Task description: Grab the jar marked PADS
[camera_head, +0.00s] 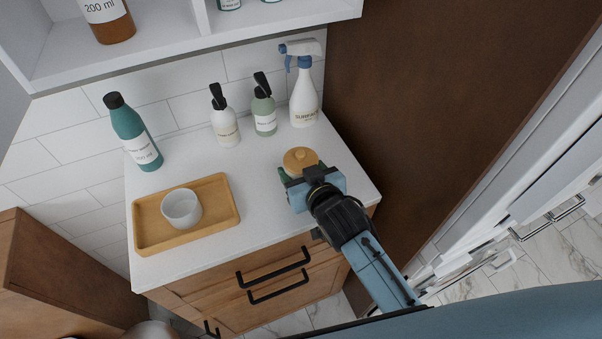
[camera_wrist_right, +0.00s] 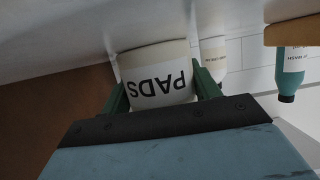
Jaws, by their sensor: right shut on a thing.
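The jar marked PADS (camera_wrist_right: 157,75) is white with black lettering, which reads upside down in the right wrist view. In the head view only its round wooden lid (camera_head: 300,159) shows well, near the right end of the white counter. My right gripper (camera_wrist_right: 158,92) has its green fingers on both sides of the jar, shut on it. In the head view my right gripper (camera_head: 290,178) hides most of the jar's body. I cannot tell whether the jar touches the counter. My left gripper is not in view.
A spray bottle (camera_head: 304,95), a green pump bottle (camera_head: 264,112) and a white pump bottle (camera_head: 225,122) stand behind. A teal bottle (camera_head: 137,138) and a wooden tray (camera_head: 150,238) with a white cup (camera_head: 182,209) are left. A brown panel (camera_head: 400,100) rises at right.

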